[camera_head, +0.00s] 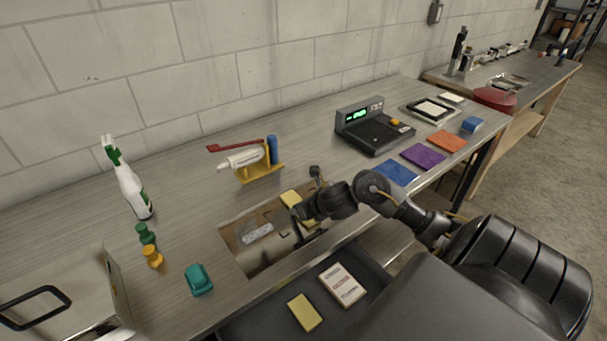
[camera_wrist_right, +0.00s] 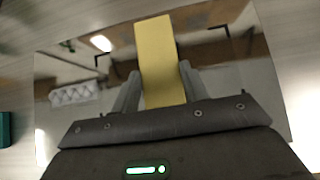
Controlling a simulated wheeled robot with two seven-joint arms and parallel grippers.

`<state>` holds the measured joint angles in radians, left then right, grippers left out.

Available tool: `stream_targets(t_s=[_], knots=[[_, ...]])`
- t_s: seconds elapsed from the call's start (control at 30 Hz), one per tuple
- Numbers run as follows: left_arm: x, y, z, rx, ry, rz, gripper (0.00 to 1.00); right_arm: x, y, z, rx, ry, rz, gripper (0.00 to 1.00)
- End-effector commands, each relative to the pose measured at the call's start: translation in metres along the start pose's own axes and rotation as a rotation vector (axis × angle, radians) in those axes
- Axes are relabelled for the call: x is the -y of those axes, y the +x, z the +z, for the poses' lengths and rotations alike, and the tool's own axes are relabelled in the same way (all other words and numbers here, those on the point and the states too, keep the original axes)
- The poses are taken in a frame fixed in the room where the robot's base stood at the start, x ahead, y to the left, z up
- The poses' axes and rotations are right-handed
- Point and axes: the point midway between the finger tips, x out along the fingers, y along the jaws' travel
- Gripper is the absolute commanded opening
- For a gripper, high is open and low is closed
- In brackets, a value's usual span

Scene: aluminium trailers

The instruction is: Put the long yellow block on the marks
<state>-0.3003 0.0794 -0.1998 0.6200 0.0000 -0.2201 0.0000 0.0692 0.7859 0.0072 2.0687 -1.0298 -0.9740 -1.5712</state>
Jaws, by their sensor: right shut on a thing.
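The long yellow block (camera_wrist_right: 160,60) is held between the fingers of my right gripper (camera_wrist_right: 155,88) in the wrist view. In the head view, part of the block (camera_head: 290,198) shows beside my dark right gripper (camera_head: 303,218). The block is over a mirror-like plate (camera_head: 238,252) set on the worktop. Black corner marks (camera_wrist_right: 103,61) show on the plate on either side of the block in the wrist view. The block's near end is hidden by the gripper. I cannot tell whether it touches the plate. My left gripper is not in view.
A pale bumpy piece (camera_head: 257,233) shows at the plate's left. A teal object (camera_head: 199,280) and a yellow stand (camera_head: 260,172) are nearby. A scale (camera_head: 375,133) and coloured mats (camera_head: 422,156) lie to the right. An open drawer (camera_head: 270,325) is below the front edge.

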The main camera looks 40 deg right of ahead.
Motion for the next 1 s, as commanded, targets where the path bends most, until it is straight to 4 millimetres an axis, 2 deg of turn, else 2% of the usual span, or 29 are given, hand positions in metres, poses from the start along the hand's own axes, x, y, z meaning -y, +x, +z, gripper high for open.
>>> stream_targets(t_s=[0.17, 0.2, 0.33, 0.6, 0.73, 0.87, 1.0], knots=[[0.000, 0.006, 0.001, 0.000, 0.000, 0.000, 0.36, 0.000, 0.004, -0.004, 0.000, 0.000, 0.000, 0.23], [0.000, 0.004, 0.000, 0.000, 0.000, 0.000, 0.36, 0.000, 0.002, -0.002, 0.000, 0.000, 0.001, 0.49], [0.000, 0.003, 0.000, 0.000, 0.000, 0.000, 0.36, 0.000, 0.002, -0.002, 0.000, 0.000, 0.001, 0.66], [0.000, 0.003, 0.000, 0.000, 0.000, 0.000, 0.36, 0.000, 0.002, -0.002, 0.000, 0.000, 0.001, 0.66], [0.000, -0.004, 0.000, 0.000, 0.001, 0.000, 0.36, 0.000, -0.005, 0.002, 0.000, -0.003, 0.000, 0.66], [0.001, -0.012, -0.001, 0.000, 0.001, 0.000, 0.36, 0.000, -0.029, 0.003, 0.001, -0.008, -0.001, 0.66], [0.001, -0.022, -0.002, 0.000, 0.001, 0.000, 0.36, 0.000, -0.061, 0.003, 0.001, -0.010, -0.001, 0.66]])
